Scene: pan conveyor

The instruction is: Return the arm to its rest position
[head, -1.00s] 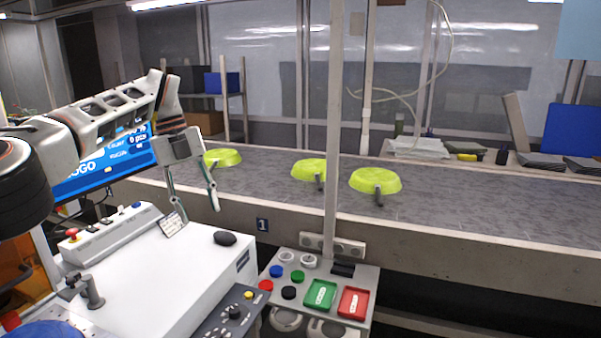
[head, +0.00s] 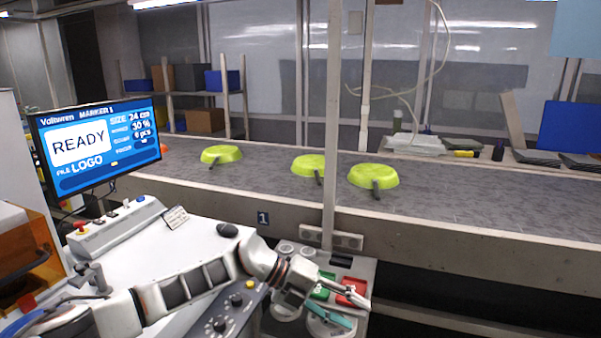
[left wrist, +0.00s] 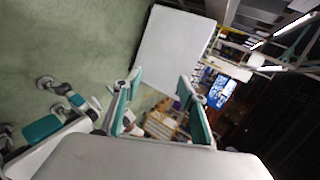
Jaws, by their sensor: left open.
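My left arm comes in low from the left in the head view. Its gripper (head: 345,309) is in front of the button panel, overlapping the red and green buttons in the picture. The gripper is open with nothing between its fingers. In the left wrist view, the two teal-lined fingers (left wrist: 158,105) stand apart and empty. My right gripper is not identifiable in the head view. Teal and white parts show at the lower left of the left wrist view, but I cannot tell what they are.
Three lime-green pans (head: 221,154) sit upside down on the grey conveyor (head: 450,190). A thin post (head: 331,130) stands in front of it. A monitor (head: 97,145) reads READY. The white machine (head: 160,240) and button panel (head: 362,270) are below the belt, near my arm.

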